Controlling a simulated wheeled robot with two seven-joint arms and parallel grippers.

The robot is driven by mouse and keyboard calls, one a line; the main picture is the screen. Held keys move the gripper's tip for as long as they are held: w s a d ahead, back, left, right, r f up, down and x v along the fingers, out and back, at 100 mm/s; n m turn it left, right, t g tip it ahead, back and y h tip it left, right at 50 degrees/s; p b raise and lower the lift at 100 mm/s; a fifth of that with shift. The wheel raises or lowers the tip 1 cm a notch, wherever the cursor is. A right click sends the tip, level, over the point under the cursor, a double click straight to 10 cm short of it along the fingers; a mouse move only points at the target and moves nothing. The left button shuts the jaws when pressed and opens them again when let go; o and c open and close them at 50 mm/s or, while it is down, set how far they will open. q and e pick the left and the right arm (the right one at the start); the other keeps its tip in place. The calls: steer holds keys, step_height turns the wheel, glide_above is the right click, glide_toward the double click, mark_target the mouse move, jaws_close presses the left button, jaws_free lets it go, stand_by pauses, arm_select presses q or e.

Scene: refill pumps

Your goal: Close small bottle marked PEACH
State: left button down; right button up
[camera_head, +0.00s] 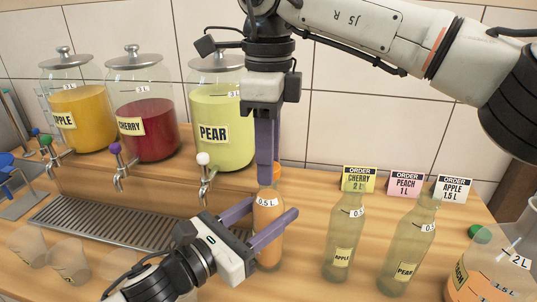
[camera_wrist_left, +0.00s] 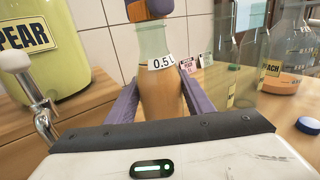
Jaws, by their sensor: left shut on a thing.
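A small glass bottle (camera_head: 268,225) with orange liquid and a 0.5 L mark stands upright on the counter. It also shows in the left wrist view (camera_wrist_left: 160,95); no PEACH label is visible on it. My left gripper (camera_head: 265,228) is shut on its body, one finger on each side. My right gripper (camera_head: 266,178) points straight down over the bottle's top. An orange cap-like piece (camera_head: 276,172) shows beside its fingers and at the bottle's mouth in the left wrist view (camera_wrist_left: 160,6). The fingers hide how the piece sits on the mouth and whether they grip it.
Small bottles marked APPLE (camera_head: 342,235) and PEAR (camera_head: 408,240) stand to the right. A larger PEACH flask (camera_head: 485,278) with orange liquid is at the right edge, near a green cap (camera_head: 480,232). Order cards (camera_head: 405,184) stand behind. Dispenser jars (camera_head: 222,128) line the left back.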

steer(key=c, duration=0.4)
steer(key=shift+c, duration=0.2)
steer(key=o, duration=1.3)
steer(key=shift+c, duration=0.2)
step_height(320, 180, up, 12)
arm_select(q)
steer(key=c, duration=0.8)
jaws_free()
